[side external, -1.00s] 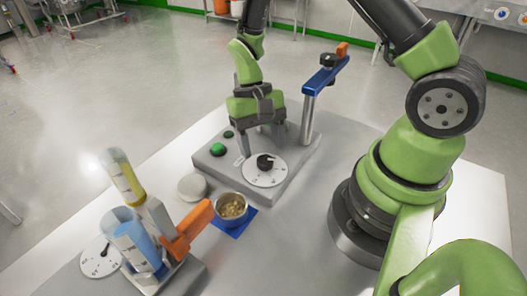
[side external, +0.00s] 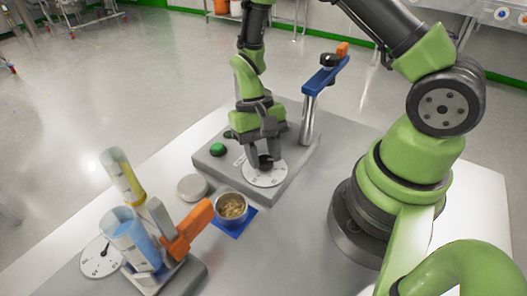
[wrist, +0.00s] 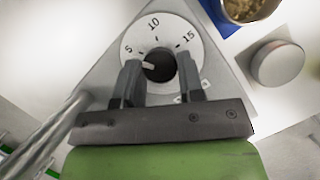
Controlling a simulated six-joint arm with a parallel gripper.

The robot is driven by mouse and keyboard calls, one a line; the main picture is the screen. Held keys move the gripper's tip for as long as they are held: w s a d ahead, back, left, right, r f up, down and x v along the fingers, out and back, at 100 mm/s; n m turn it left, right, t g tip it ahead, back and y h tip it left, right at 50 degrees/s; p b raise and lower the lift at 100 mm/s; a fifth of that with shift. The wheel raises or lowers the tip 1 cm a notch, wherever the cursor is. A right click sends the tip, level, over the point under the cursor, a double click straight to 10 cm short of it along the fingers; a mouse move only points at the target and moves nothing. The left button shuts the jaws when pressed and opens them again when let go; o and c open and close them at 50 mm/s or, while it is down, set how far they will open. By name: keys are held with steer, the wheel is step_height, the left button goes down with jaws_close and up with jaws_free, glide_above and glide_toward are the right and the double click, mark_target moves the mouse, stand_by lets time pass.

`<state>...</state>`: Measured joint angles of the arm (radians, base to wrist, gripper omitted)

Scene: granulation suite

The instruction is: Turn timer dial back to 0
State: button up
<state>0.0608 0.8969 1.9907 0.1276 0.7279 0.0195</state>
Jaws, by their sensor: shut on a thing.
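The timer dial (side external: 264,176) is a white disc with a black knob (wrist: 158,67) on a grey base unit (side external: 220,164). In the wrist view the dial (wrist: 172,30) shows the marks 5, 10 and 15, and the knob's white pointer line points left, close to the 5 side. My gripper (side external: 265,160) is down at the dial, shut on the black knob. In the wrist view its two dark fingers (wrist: 159,72) stand on either side of the knob. The dial's lower part is hidden by my gripper.
A green button (side external: 217,149) sits left of my gripper. A post with a blue arm (side external: 324,75) rises behind right. A metal cup (side external: 231,206) of granules stands on a blue mat (side external: 234,231), beside a grey lid (side external: 192,187).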

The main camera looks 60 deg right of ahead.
steer(key=n+h, duration=0.1)
steer(key=n, duration=0.2)
steer(key=n+h, duration=0.1)
steer(key=n, duration=0.2)
steer(key=shift+a+n+g, duration=0.2)
steer(key=shift+n+g, duration=0.1)
steer(key=n+h, duration=0.2)
steer(key=n, duration=0.3)
steer(key=shift+a, duration=0.15)
stand_by(0.4)
steer(key=o, duration=0.9)
steer(key=shift+h, duration=0.3)
steer(key=v, duration=1)
steer(key=shift+s, duration=0.15)
